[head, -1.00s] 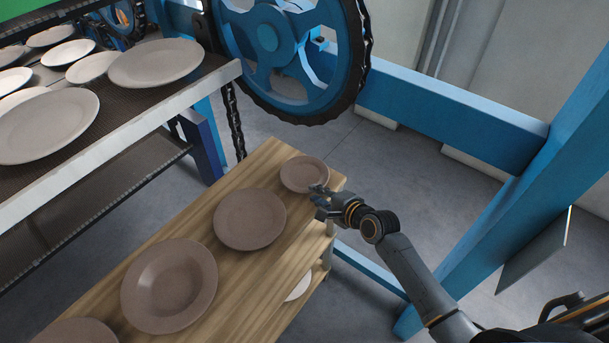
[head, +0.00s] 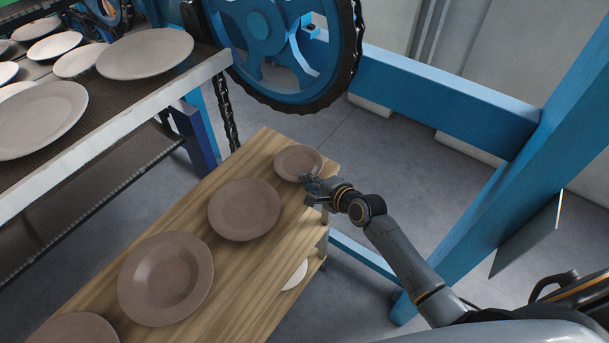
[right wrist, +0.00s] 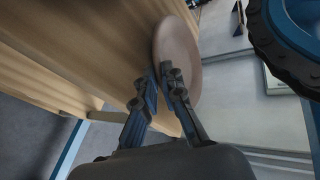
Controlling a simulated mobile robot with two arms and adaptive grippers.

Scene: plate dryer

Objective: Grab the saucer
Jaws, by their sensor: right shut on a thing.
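The saucer (head: 297,161) is the smallest brown dish, at the far end of the wooden table (head: 262,286). My right gripper (head: 311,184) is at its near right edge, shut on the rim. In the right wrist view the saucer (right wrist: 178,50) stands between and beyond the fingertips (right wrist: 162,82), which pinch its edge. I cannot tell whether the saucer is lifted off the wood. My left gripper is not in view.
Larger brown plates (head: 244,209) (head: 166,278) lie in a row along the table. A conveyor rack (head: 110,130) with several pale plates is at the left. A blue wheel with a chain (head: 262,35) stands behind the table, and a blue beam (head: 440,95) runs to the right.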

